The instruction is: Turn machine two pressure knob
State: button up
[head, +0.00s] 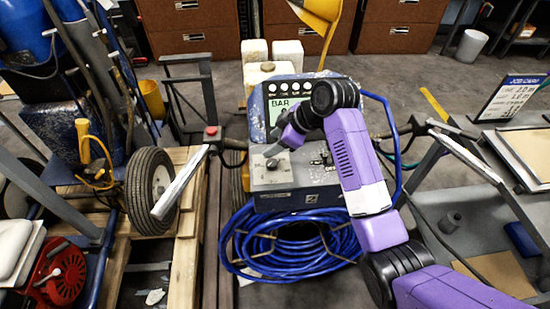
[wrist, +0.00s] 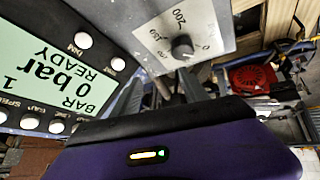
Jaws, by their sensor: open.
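Machine two (head: 272,203) stands in the middle of the head view, with a "2" on its front and a lit green BAR display (head: 279,105) above. Its small dark pressure knob (head: 272,164) sits on the grey top panel. In the wrist view the knob (wrist: 182,46) shows at the top on a dial plate with numbers such as 0 and 200. The display (wrist: 45,75) there reads 0 bar READY. My gripper (head: 271,152) is open, just above and behind the knob in the head view. I cannot tell whether its fingertips touch the knob.
A coiled blue hose (head: 290,250) lies at the machine's front. A red-buttoned handle post (head: 212,133) and a wheel (head: 151,190) stand to the left. A metal bench with a sign (head: 513,97) is to the right. Brown cabinets (head: 190,25) line the back.

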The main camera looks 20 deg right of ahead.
aim_at(273, 162)
jog(key=s+d+r+n+g, duration=0.2)
jog(key=s+r+n+g, duration=0.1)
jog(key=s+n+g, duration=0.1)
jog(key=x, duration=0.7)
jog(key=shift+a+f, duration=0.2)
jog(key=shift+a, duration=0.1)
jog(key=shift+c, duration=0.4)
grip_shut()
